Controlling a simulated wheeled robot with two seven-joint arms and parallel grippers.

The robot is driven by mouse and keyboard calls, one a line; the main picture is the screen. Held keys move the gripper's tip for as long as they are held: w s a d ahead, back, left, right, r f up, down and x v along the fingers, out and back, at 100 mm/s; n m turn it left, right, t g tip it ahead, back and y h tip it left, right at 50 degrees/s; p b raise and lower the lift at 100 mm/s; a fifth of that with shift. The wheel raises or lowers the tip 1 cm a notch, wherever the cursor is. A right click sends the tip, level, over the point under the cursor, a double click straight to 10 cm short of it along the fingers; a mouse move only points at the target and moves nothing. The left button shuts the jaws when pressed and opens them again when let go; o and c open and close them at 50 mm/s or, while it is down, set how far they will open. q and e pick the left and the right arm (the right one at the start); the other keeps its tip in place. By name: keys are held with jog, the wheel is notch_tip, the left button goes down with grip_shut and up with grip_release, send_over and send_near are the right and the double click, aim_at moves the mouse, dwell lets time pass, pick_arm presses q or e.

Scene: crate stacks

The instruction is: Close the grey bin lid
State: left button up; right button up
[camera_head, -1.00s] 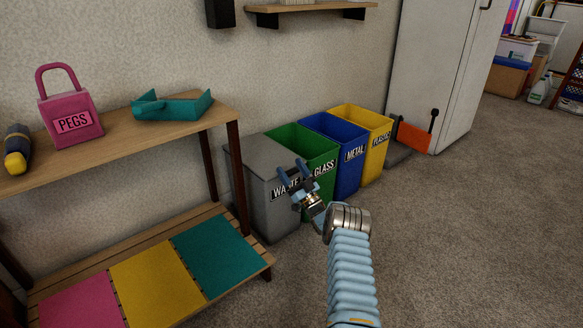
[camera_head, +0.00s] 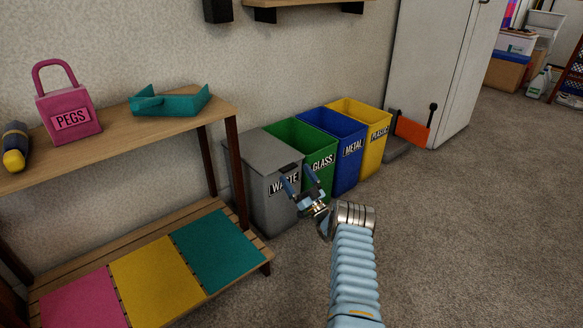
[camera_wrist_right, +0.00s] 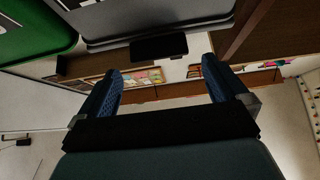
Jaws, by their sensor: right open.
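The grey bin (camera_head: 270,206), labelled WASTE, stands at the near end of the bin row. Its grey lid (camera_head: 262,146) lies flat across the top, with a dark handle (camera_head: 291,167) at the front edge. I cannot tell whether it is fully seated. My right gripper (camera_head: 298,178) is open and empty, in front of the bin's label and just below the handle. In the right wrist view the two fingers (camera_wrist_right: 162,76) are spread, with the dark handle (camera_wrist_right: 158,47) beyond and between them, apart from both. My left gripper is not in view.
Open green (camera_head: 318,158), blue (camera_head: 345,146) and yellow (camera_head: 374,139) bins stand beyond the grey one. A wooden shelf unit (camera_head: 232,172) stands close on the left. The carpet (camera_head: 460,230) on the right is clear.

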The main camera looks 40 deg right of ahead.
jog(key=v, duration=0.9)
jog(key=shift+p, duration=0.3)
jog(key=shift+s, duration=0.1)
